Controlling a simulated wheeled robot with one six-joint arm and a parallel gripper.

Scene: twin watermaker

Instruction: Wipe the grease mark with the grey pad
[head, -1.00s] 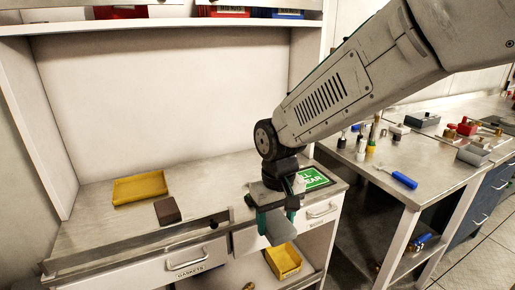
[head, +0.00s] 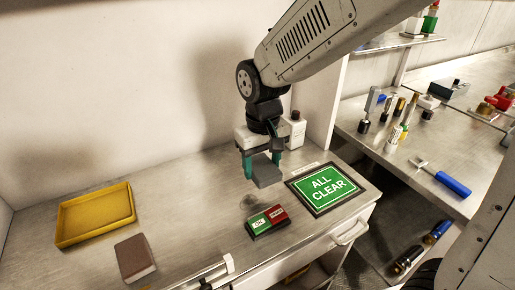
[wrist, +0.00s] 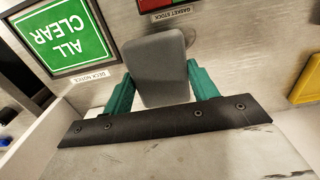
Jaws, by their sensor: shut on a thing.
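My gripper (head: 262,164) is shut on the grey pad (head: 268,173), with a green finger on each side of it. The pad hangs below the fingers, above the steel bench top. The pad also shows in the wrist view (wrist: 160,68), between the fingers. A faint dark smudge, which looks like the grease mark (head: 249,201), lies on the bench just in front of the pad in the head view. The pad appears apart from the bench, though the exact gap is hard to tell.
A green ALL CLEAR sign (head: 323,188) lies right of the pad. A green and red block (head: 267,221) sits in front of the smudge. A brown block (head: 135,258) and yellow tray (head: 95,215) are at left.

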